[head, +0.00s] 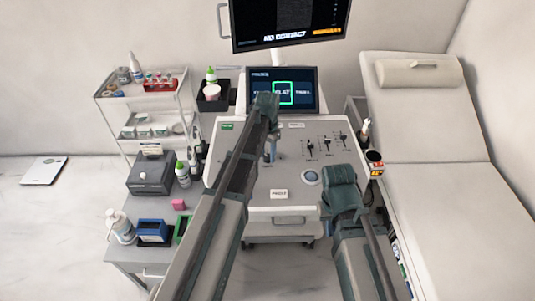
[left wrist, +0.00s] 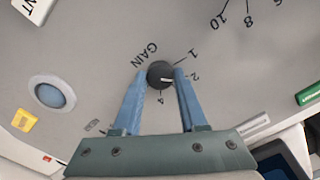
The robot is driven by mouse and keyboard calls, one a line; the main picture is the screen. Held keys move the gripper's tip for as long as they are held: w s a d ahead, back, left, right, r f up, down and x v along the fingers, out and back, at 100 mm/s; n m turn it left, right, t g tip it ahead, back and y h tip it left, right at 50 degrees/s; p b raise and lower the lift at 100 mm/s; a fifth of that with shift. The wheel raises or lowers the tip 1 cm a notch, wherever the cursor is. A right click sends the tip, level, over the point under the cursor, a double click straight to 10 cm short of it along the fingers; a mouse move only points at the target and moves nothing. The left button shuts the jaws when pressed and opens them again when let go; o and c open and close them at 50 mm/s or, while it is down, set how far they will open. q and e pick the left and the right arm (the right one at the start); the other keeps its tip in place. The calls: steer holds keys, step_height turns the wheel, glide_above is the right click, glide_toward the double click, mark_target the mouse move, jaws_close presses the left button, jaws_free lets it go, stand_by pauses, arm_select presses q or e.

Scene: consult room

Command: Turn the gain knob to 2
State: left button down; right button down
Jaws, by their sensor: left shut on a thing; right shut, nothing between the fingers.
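The gain knob (left wrist: 158,70) is a round dark grey dial with a white pointer mark, on the console panel. In the left wrist view the word GAIN and the numbers 1, 2 and 4 are printed around it. My left gripper (left wrist: 161,75) is shut on the knob, one blue finger on each side. The pointer mark faces right, roughly toward the 2. In the head view my left gripper (head: 270,156) reaches down to the panel, and my arm partly hides the knob. My right gripper (head: 341,180) is over the console's front right; its fingertips are hidden.
The console panel (head: 245,185) also carries several sliders (head: 326,143) and a round blue-white trackball (head: 311,178). A lit screen (head: 297,84) stands behind it. A side table with bottles and boxes is at left, and an exam couch (head: 435,165) is at right.

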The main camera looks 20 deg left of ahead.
mark_target(268, 156)
arm_select(q)
steer(key=shift+m, duration=0.4)
steer(key=shift+c, duration=2.2)
jaws_free()
steer(key=shift+r, duration=0.15)
step_height(268, 156, up, 14)
steer(key=p, duration=1.4)
steer(key=shift+f, duration=0.2)
steer(key=shift+f, duration=0.1)
